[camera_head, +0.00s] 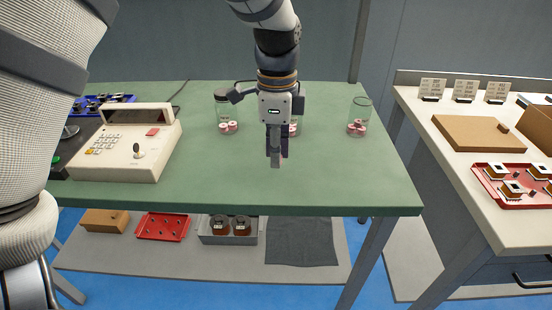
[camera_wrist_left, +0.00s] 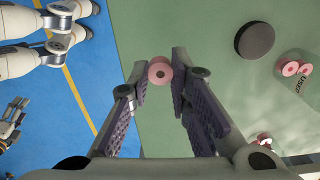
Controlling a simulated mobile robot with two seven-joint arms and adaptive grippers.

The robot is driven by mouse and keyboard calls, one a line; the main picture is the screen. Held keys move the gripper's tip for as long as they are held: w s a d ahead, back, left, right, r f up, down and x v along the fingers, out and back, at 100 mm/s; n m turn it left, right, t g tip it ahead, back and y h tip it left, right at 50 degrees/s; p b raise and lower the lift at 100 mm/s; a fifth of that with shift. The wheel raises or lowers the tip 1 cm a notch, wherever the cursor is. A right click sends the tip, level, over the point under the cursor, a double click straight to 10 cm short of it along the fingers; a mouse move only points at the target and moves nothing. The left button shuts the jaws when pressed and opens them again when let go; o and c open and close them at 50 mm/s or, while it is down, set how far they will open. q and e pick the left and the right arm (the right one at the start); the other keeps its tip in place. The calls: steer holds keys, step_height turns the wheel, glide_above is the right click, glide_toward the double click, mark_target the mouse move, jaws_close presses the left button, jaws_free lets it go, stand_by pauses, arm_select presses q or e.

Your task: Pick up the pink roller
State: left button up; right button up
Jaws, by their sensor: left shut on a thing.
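The pink roller (camera_wrist_left: 160,70) shows in the left wrist view as a small pink spool with a dark centre, between the fingertips of my left gripper (camera_wrist_left: 160,75). The fingers are shut on it. In the head view my left gripper (camera_head: 275,160) points down over the front middle of the green table (camera_head: 200,190). The roller is hidden behind the fingers there.
Glass jars with pink rollers stand at the left (camera_head: 227,115) and right (camera_head: 358,117) of the table; another is partly hidden behind my gripper. A cream keypad machine (camera_head: 125,150) stands at left. A side table (camera_head: 470,200) holds a red tray (camera_head: 505,201).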

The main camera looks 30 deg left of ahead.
arm_select(q)
steer(key=s+d+r, duration=0.4)
steer(key=s+r, duration=0.3)
steer(key=s, duration=0.3)
steer(key=shift+d, duration=0.35)
